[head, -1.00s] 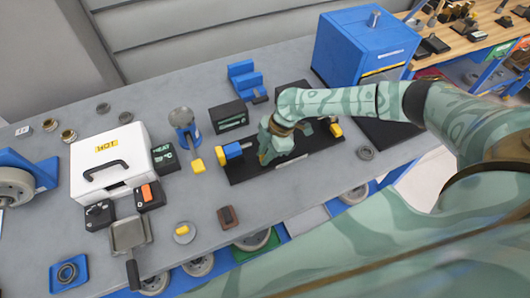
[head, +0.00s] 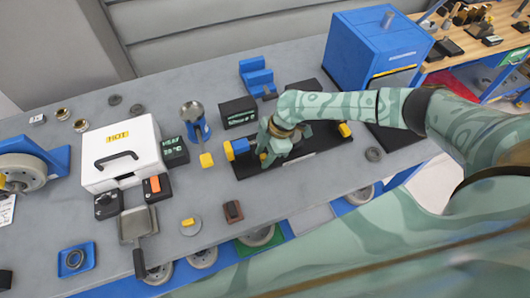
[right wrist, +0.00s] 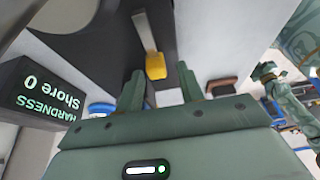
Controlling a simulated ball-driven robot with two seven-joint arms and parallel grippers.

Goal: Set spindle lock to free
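My right gripper (head: 268,157) is low over the long black base (head: 250,171) on the bench, beside a blue block (head: 240,147) with a yellow part. Its fingers (right wrist: 160,88) are open and apart in the right wrist view. A yellow-tipped metal lever (right wrist: 155,66) shows just beyond the fingertips, roughly between them, with no visible grip on it. No label marks the spindle lock, and my gripper hides the middle of the base. Another yellow piece (head: 344,130) is at the base's right end. What looks like my left gripper (right wrist: 265,72) is small at the right of the wrist view.
A hardness display (head: 238,112) stands behind the base; it also shows close at left in the wrist view (right wrist: 45,92). A blue cabinet (head: 365,55) stands back right, a white HOT box (head: 118,150) at left. A brown-topped piece (head: 232,210) lies in front.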

